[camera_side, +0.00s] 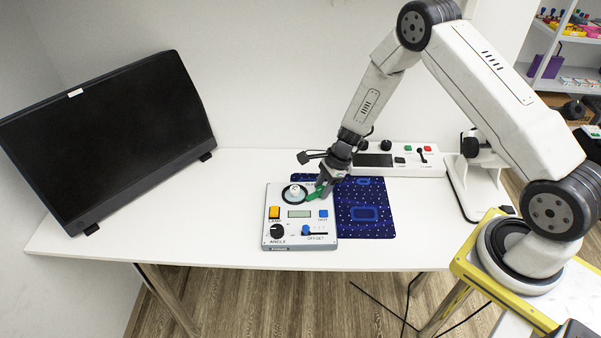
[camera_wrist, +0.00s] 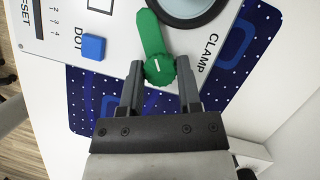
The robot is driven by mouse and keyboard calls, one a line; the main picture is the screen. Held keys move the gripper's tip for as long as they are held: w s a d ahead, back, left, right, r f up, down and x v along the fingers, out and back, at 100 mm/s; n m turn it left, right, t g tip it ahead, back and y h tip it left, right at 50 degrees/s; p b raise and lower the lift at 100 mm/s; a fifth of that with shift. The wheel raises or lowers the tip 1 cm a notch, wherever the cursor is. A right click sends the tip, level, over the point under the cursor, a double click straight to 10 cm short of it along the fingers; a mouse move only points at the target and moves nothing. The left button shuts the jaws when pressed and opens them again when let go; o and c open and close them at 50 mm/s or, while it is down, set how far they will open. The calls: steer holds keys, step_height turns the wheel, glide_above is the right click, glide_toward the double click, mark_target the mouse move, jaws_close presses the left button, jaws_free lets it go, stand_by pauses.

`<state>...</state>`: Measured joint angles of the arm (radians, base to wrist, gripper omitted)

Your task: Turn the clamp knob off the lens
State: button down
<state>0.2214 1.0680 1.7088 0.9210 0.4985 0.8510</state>
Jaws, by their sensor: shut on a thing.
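The green clamp knob (camera_wrist: 160,70) sits on the white instrument panel (camera_side: 270,242), by the word CLAMP. Its green arm (camera_wrist: 149,30) points up in the wrist view and lies beside the dark ring of the lens (camera_wrist: 190,18). Whether the arm touches the ring I cannot tell. In the side view the green arm (camera_side: 314,196) shows to the right of the lens (camera_side: 294,193), which has a pale centre. My gripper (camera_side: 325,184) is shut on the knob, with one finger on each side of it. In the side view the gripper partly hides the knob.
The panel also has an orange lamp switch (camera_side: 274,212), a blue button (camera_side: 323,213), a black angle knob (camera_side: 277,231) and an offset slider (camera_side: 306,231). A blue patterned mat (camera_side: 383,213) lies partly under it.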

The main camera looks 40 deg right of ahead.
steer(key=n+g, duration=0.2)
steer(key=n, duration=0.3)
steer(key=shift+w+n, duration=0.15)
steer(key=shift+n, duration=0.15)
steer(key=n+g, duration=0.1)
steer(key=n, duration=0.2)
steer(key=n+g, duration=0.1)
steer(key=n, duration=0.1)
steer(key=shift+w+n+h, duration=0.1)
steer(key=shift+n+h, duration=0.3)
steer(key=shift+c, duration=1.4)
jaws_free()
steer(key=shift+r, duration=0.1)
steer(key=v, duration=0.7)
steer(key=shift+w+r, duration=0.25)
steer(key=shift+r, duration=0.1)
